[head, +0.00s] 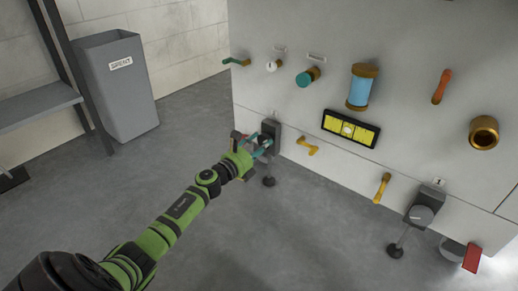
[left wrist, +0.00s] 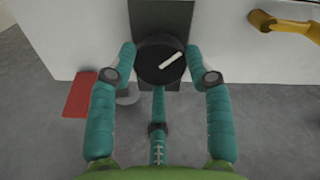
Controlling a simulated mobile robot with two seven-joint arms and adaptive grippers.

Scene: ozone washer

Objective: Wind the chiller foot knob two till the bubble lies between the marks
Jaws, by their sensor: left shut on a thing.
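The left chiller foot knob is black with a white pointer line in the left wrist view (left wrist: 150,72); the line slants up to the right. My left gripper (head: 264,144) is shut on this knob, its teal fingers on either side, as the left wrist view shows (left wrist: 161,60). In the head view my gripper partly hides the knob, below a small tag (head: 275,113) too small to read surely. The level (head: 350,129) is a black-framed yellow vial on the panel. A pale bubble shows near its middle; its exact place between the marks is hard to tell. My right gripper is out of view.
A second foot with a grey knob (head: 420,215) stands at the right, near a red plate (head: 472,258). Yellow handles (head: 307,146) (head: 382,188) stick out from the panel. A grey bin (head: 118,85) stands at the left. The floor between is clear.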

